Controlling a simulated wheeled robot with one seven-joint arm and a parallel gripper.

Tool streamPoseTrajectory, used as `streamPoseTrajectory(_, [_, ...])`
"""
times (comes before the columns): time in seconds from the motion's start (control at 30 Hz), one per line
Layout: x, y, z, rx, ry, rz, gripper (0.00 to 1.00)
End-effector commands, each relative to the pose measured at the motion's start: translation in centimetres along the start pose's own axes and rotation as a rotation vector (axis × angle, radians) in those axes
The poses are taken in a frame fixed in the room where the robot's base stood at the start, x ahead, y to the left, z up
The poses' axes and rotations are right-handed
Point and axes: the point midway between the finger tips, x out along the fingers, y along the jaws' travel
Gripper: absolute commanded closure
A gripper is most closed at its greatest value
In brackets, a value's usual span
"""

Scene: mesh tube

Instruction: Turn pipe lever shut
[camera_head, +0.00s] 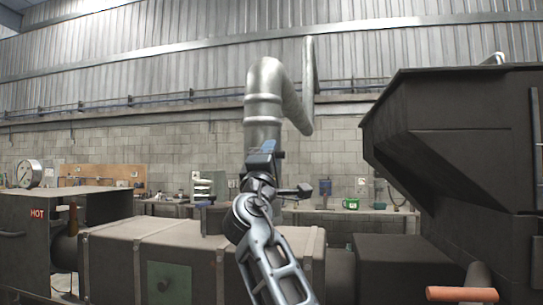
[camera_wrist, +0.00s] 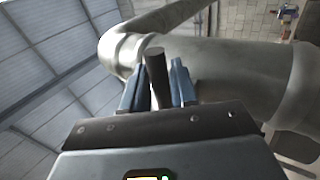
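A grey metal pipe (camera_head: 264,105) rises behind my arm, bends at the top and runs off to the right. My gripper (camera_head: 262,152) is in front of its lower part, fingers pointing up. In the wrist view, a short dark round bar (camera_wrist: 157,72), apparently the pipe lever, stands between the blue fingers of my gripper (camera_wrist: 156,80). The fingers are apart on either side of the bar, with narrow gaps showing. The pipe (camera_wrist: 225,65) fills the area behind them. The lever cannot be made out in the head view, where my gripper covers that area.
A large dark hopper (camera_head: 450,140) stands close on the right. An orange handle (camera_head: 462,294) is at lower right. A long box-like casing (camera_head: 150,240) and a gauge (camera_head: 28,173) are on the left. A workbench (camera_head: 345,212) runs along the back wall.

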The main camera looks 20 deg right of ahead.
Motion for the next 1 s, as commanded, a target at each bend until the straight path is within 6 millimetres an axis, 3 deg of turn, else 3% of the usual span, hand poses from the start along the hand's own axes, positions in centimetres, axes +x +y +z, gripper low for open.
streamPoseTrajectory(0.17, [0.0, 0.1, 0.0, 0.001, -0.001, 0.0, 0.57])
streamPoseTrajectory(0.43, [-0.3, -0.1, 0.1, 0.001, -0.003, -0.001, 0.57])
streamPoseTrajectory(0.8, [-5.9, -0.3, 0.0, 0.001, -0.001, -0.001, 0.57])
streamPoseTrajectory(1.0, [-7.6, -0.1, 0.0, 0.001, -0.001, 0.0, 0.57])
